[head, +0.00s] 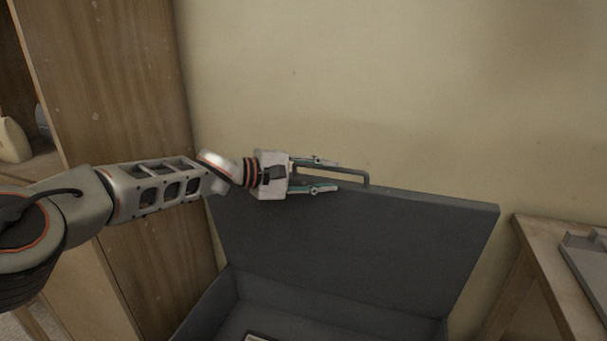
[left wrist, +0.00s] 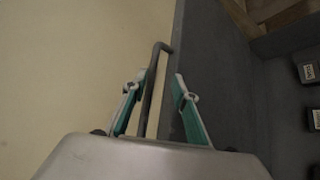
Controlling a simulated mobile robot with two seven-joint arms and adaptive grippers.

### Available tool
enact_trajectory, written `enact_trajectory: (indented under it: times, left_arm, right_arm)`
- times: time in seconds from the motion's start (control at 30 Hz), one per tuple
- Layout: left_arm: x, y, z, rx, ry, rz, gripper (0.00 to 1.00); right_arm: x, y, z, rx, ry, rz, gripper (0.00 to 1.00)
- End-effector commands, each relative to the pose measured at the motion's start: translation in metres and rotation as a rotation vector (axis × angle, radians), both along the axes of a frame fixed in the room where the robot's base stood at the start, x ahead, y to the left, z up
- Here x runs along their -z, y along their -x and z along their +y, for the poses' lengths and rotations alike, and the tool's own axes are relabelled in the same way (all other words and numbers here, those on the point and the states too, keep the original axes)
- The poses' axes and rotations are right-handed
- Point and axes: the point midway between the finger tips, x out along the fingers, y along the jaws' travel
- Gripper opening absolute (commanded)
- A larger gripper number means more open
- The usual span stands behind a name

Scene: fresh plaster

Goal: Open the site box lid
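The dark grey site box (head: 330,303) stands below with its lid (head: 350,238) raised steeply, so the inside shows. A thin bar handle (head: 348,174) is on the lid's upper edge. My left gripper (head: 326,175) is at this edge with its fingers spread on either side of the handle. In the left wrist view the handle (left wrist: 155,80) runs between the two fingers (left wrist: 157,88), with gaps beside it. The lid (left wrist: 205,80) also shows there, right of the handle. My right gripper is out of view.
A plain wall (head: 400,90) rises behind the lid. A tall wooden cabinet (head: 130,90) stands on the left, and a wooden table (head: 550,265) with a grey tray (head: 590,262) on the right. Dark labelled items (left wrist: 306,70) lie in the box.

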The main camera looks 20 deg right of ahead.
Motion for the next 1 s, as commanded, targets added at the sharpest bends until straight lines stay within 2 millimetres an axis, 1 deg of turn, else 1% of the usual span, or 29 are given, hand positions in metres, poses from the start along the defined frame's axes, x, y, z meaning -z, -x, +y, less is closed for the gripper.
enact_trajectory:
  times: [0.03,0.17,0.5,0.63,0.8,1.0]
  left_arm:
    - [0.000,-0.002,0.007,-0.004,-0.002,0.000,0.26]
    - [-0.005,0.000,0.021,-0.004,0.000,-0.001,0.26]
    - [-0.021,0.008,0.079,-0.004,0.001,-0.002,0.26]
    - [-0.026,0.011,0.096,-0.003,0.001,-0.004,0.26]
    - [-0.028,0.013,0.109,-0.002,0.001,-0.003,0.26]
    - [-0.029,0.014,0.111,-0.001,0.000,-0.002,0.26]
  right_arm:
    - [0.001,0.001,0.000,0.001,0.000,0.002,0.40]
    - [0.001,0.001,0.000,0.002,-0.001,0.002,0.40]
    - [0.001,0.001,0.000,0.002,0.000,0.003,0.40]
    - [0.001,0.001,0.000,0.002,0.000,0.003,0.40]
    - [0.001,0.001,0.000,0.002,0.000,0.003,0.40]
    - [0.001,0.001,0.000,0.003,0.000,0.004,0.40]
